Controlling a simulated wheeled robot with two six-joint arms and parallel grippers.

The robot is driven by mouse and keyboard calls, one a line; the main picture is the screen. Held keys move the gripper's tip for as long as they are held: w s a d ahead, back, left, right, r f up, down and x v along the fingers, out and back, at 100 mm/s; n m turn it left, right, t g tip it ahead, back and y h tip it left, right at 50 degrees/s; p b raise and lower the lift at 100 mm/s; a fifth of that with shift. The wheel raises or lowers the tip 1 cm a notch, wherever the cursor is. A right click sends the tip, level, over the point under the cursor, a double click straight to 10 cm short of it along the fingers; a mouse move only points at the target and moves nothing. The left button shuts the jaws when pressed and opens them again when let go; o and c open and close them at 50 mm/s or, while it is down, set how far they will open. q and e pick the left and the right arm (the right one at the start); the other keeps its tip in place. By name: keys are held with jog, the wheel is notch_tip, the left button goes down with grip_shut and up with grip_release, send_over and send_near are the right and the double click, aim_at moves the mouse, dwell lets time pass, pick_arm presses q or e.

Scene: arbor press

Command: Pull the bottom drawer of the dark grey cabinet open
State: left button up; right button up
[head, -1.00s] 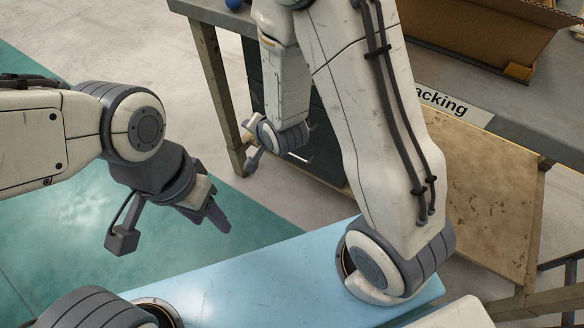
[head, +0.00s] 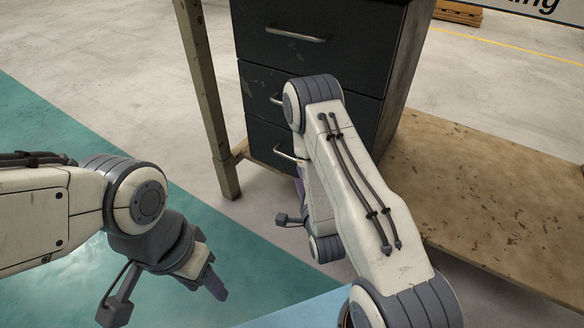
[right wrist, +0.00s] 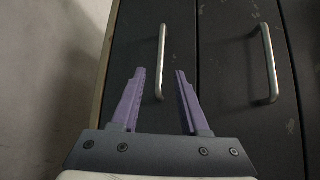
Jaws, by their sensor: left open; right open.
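The dark grey cabinet (head: 335,60) stands under the workbench, with three drawers stacked in its front. The bottom drawer (head: 262,143) looks closed, and its bar handle (head: 284,152) shows just left of my right arm. In the right wrist view the bottom drawer's handle (right wrist: 162,45) runs upright in the picture, between the two purple fingers of my right gripper (right wrist: 160,72). The fingers are open; I cannot tell whether they reach around the bar. In the head view my arm mostly hides this gripper. My left gripper (head: 215,283) is open and empty, away from the cabinet.
The middle drawer's handle (right wrist: 269,63) is to the right in the right wrist view. A bench leg (head: 208,100) stands left of the cabinet. A wooden lower shelf (head: 490,190) extends right. The floor in front and left is clear.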

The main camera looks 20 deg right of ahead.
aim_at(292, 159)
jog(key=shift+w+d+f+b, duration=0.2)
jog(key=shift+w+b, duration=0.4)
jog(key=shift+w, duration=1.05)
jog(key=shift+w+d+f+b, duration=0.2)
jog(key=shift+w+b, duration=0.45)
jog(key=shift+w, duration=0.95)
jog(key=shift+w+d+f+b, duration=0.2)
jog(key=shift+w+b, duration=0.4)
jog(key=shift+w, duration=1.05)
grip_shut()
jog(key=shift+f, duration=0.1)
